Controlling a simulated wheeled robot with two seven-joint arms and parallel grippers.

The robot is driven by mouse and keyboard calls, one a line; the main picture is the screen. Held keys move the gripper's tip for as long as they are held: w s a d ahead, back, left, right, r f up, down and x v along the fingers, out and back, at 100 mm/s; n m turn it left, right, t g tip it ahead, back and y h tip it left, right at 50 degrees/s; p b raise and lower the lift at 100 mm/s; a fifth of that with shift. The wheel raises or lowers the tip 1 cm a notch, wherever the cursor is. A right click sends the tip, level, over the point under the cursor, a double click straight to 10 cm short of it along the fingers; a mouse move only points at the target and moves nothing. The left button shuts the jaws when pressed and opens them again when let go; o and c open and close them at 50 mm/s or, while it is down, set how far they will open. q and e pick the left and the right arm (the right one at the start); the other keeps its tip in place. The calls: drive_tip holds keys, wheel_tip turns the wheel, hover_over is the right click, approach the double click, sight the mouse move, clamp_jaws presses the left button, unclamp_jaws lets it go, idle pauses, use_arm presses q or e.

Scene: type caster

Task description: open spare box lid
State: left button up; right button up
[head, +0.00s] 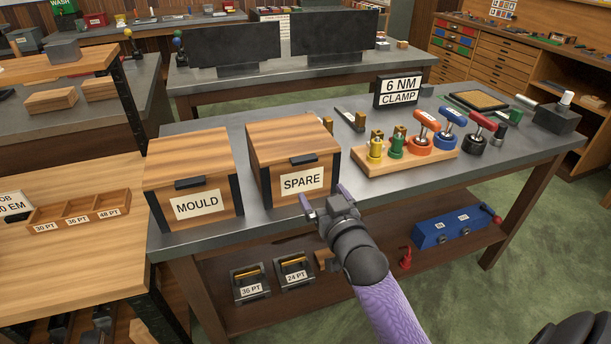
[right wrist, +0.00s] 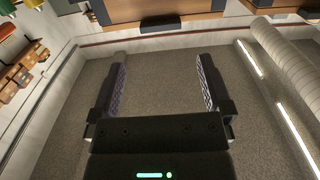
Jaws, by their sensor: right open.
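The SPARE box (head: 287,187) is a wooden box with dark corner strips, standing on the grey bench. Its wooden lid (head: 290,132) is shut, with a dark handle (head: 303,159) at the front edge above the white label. My right gripper (head: 325,197) is in front of the box's lower right front, below the handle and apart from it. In the right wrist view its two purple-padded fingers (right wrist: 162,72) are spread wide with nothing between them. A dark bar on wood shows at the top of that view; I cannot tell if it is the handle. My left gripper is not in view.
The MOULD box (head: 180,208) stands close left of the SPARE box, also shut. On the right, a wooden rack (head: 375,163) holds several coloured-handled tools. A 6 NM CLAMP sign (head: 398,91) stands behind it. A lower shelf (head: 345,262) carries weights and a blue case (head: 452,227).

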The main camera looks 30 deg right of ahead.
sight(306, 163)
drive_tip(key=b+x, duration=0.1)
drive_tip(key=x, duration=0.2)
drive_tip(key=b+x, duration=0.1)
drive_tip(key=x, duration=0.2)
drive_tip(key=b+x, duration=0.1)
drive_tip(key=x, duration=0.2)
drive_tip(key=shift+w+d+r, duration=0.1)
drive_tip(key=shift+d+r, duration=0.05)
drive_tip(key=shift+r, duration=0.1)
drive_tip(key=shift+w+r, duration=0.1)
drive_tip(key=shift+w, duration=0.2)
drive_tip(key=c, duration=0.4)
clamp_jaws()
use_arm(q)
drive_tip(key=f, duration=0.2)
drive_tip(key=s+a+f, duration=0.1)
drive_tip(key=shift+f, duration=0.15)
